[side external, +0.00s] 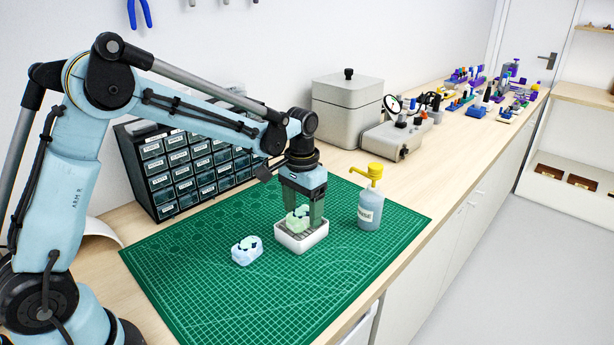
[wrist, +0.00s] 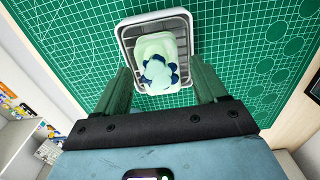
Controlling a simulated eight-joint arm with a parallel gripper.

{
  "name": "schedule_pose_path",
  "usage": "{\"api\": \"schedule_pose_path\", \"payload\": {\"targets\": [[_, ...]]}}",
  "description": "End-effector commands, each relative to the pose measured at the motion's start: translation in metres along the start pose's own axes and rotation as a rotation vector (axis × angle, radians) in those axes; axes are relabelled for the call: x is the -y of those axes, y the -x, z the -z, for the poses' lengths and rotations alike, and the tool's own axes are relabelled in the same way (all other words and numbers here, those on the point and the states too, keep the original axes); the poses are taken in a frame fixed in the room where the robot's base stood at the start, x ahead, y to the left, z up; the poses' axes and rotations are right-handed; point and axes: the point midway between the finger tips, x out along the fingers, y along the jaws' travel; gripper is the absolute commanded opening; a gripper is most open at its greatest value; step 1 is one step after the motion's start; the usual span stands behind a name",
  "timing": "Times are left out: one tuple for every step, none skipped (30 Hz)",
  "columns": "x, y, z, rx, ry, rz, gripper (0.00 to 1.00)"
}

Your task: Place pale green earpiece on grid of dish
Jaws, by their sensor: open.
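The pale green earpiece (side external: 297,219), with dark blue patches, is at the white dish (side external: 301,244) and shows partly above its rim. In the wrist view, the earpiece (wrist: 157,64) lies over the grey grid inside the dish rim (wrist: 123,42). Its underside is hidden, so I cannot tell for certain that it rests on the grid. My gripper (side external: 304,212) points down over the dish. In the wrist view, my gripper (wrist: 160,80) is open, with one dark green finger on each side of the earpiece and visible gaps between.
A pale blue piece with dark patches (side external: 246,250) lies on the green mat (side external: 210,305), left of the dish. A pump bottle with a yellow top (side external: 369,208) stands close on the right. Drawer units (side external: 185,170) and a grey box (side external: 346,112) stand behind. The front mat is clear.

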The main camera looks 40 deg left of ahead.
Motion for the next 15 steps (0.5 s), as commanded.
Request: {"api": "schedule_pose_path", "payload": {"targets": [[0.0, 0.0, 0.0, 0.0, 0.0, 0.0, 0.71], [0.0, 0.001, 0.0, 0.0, 0.0, 0.0, 0.71], [0.0, 0.001, 0.0, 0.0, 0.0, 0.0, 0.71], [0.0, 0.003, 0.0, 0.0, 0.0, 0.0, 0.71], [0.0, 0.004, 0.0, 0.0, 0.0, 0.0, 0.71], [0.0, 0.008, 0.0, 0.0, 0.0, 0.0, 0.71], [0.0, 0.011, 0.0, 0.0, 0.0, 0.0, 0.71], [0.0, 0.015, 0.0, 0.0, 0.0, 0.0, 0.71], [0.0, 0.021, 0.0, 0.0, 0.0, 0.0, 0.71], [0.0, 0.026, 0.0, 0.0, 0.0, 0.0, 0.71], [0.0, 0.032, 0.0, 0.0, 0.0, 0.0, 0.71], [0.0, 0.039, 0.0, 0.0, 0.0, 0.0, 0.71], [0.0, 0.045, 0.0, 0.0, 0.0, 0.0, 0.71], [0.0, 0.051, 0.0, 0.0, 0.0, 0.0, 0.71], [0.0, 0.058, 0.0, 0.0, 0.0, 0.0, 0.71]]}}
